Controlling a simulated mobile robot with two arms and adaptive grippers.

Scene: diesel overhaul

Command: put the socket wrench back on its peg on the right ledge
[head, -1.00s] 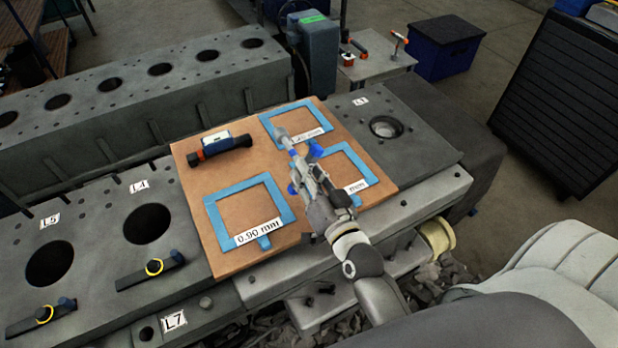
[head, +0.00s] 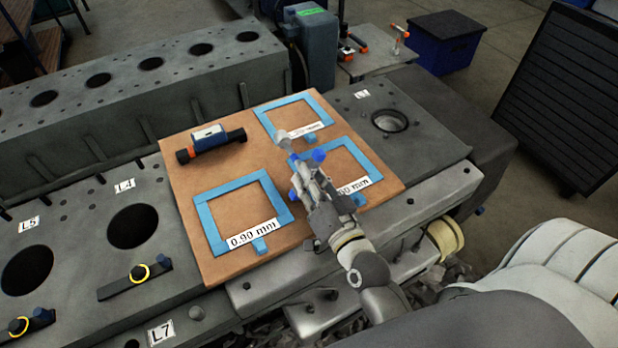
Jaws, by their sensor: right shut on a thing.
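My right gripper (head: 306,175) is shut on a grey tool with a round, socket-like end, which looks like the socket wrench (head: 285,141). It holds the tool over the brown board, pointing away from me, between the blue frames. The gripper hides most of the tool. The engine's right-hand ledge (head: 435,202) runs along the near side of the block, with a small dark peg (head: 410,202) on it. I cannot tell whether that is the wrench's peg. My left gripper is not in view.
The brown board (head: 180,225) carries several blue frames with labels and a blue-and-black instrument (head: 210,142). A yellow ring (head: 139,272) sits on a dark bar at the left. A cream spool (head: 446,236) sits below the ledge.

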